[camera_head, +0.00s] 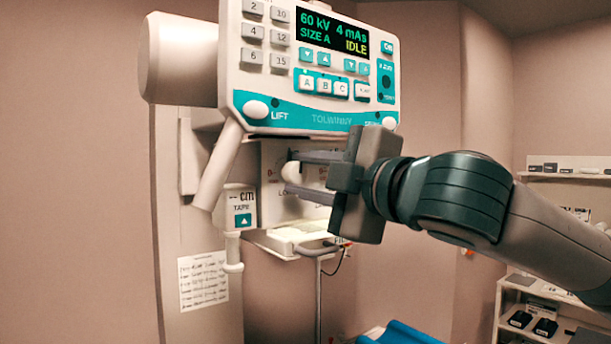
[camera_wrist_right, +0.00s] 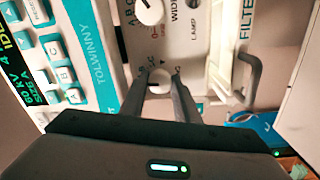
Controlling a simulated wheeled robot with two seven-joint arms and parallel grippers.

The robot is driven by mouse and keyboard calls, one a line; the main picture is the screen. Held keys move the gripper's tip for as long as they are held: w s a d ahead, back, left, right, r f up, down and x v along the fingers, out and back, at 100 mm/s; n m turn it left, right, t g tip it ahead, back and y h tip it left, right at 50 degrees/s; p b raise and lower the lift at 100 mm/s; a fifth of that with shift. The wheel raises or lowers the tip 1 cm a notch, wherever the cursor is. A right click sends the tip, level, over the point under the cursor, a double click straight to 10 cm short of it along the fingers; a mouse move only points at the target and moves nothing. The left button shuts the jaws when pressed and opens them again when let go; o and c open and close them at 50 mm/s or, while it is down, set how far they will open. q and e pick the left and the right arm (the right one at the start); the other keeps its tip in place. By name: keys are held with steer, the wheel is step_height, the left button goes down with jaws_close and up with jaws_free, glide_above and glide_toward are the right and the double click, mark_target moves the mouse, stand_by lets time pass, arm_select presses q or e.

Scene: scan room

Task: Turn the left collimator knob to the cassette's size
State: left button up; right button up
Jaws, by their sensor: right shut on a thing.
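The left collimator knob (camera_head: 292,171) is a small white knob on the collimator face (camera_head: 270,190) under the control panel. In the wrist view the same knob (camera_wrist_right: 158,82) sits between my fingertips, with letters printed around it; its pointer setting is too small to read. My right gripper (camera_head: 294,173) reaches in from the right and is shut on this knob; its fingers also show in the right wrist view (camera_wrist_right: 160,88). A second white knob (camera_wrist_right: 150,11) stands to the right on the collimator, apart from my fingers. I cannot make out a cassette. My left gripper is not in view.
The control panel (camera_head: 310,122) hangs just above my fingers; its display (camera_head: 332,35) reads 60 kV, 4 mAs, SIZE A, IDLE. A grey handle (camera_wrist_right: 250,78) by the FILTER label is close by. A tape box (camera_head: 238,210) hangs at the left. Shelves (camera_head: 545,310) stand far right.

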steer(key=o, duration=1)
steer(key=shift+o, duration=0.2)
steer(key=shift+s+d+f+b, duration=0.1)
steer(key=shift+s+d+b, duration=0.25)
steer(key=shift+s, duration=0.1)
steer(key=b+v, duration=0.6)
steer(key=v, duration=1)
steer(key=shift+s, duration=0.2)
steer(key=shift+f, duration=0.15)
